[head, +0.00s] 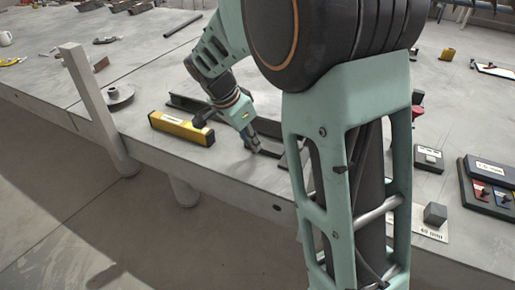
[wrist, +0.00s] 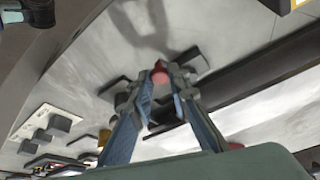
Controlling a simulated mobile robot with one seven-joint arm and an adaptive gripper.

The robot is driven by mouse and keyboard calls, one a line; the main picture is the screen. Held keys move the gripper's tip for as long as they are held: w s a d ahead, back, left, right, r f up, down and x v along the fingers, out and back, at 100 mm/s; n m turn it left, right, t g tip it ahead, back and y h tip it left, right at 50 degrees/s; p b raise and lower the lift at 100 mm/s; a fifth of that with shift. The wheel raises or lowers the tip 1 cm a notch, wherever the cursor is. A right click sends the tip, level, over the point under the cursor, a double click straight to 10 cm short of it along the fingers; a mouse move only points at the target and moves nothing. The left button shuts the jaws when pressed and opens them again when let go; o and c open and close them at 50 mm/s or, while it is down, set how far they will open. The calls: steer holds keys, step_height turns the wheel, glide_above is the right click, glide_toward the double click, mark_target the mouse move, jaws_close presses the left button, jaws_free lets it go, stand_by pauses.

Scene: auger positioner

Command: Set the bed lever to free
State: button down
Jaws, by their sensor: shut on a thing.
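In the wrist view my gripper (wrist: 158,84) points down at the bench, its two fingers closing in toward a red round knob (wrist: 159,77) at their tips. The knob appears to be the top of the bed lever, and the fingers are shut on it. The lever's shaft and any free marking are hidden or too small to make out. In the head view my gripper (head: 252,141) is low over the bench beside a dark rail, and the knob cannot be made out there.
A yellow box (head: 181,128) lies left of my gripper. A small switch plate (head: 429,157), a plate with a grey cube (head: 434,215) and a dark box with red and blue switches (head: 487,187) are at the right. A pale post (head: 92,100) stands at the bench's front edge.

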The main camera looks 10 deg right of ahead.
steer(key=shift+w+a+m+g, duration=0.2)
steer(key=shift+a+m, duration=0.15)
steer(key=shift+m, duration=0.25)
steer(key=shift+w+a+m+g, duration=0.2)
steer(key=shift+a+m, duration=0.15)
steer(key=shift+m, duration=0.25)
steer(key=shift+w+a+m+g+h+p, duration=0.3)
steer(key=shift+a+m+g+p, duration=0.15)
steer(key=shift+m, duration=0.65)
steer(key=c, duration=1.8)
jaws_free()
steer(key=v, duration=1.2)
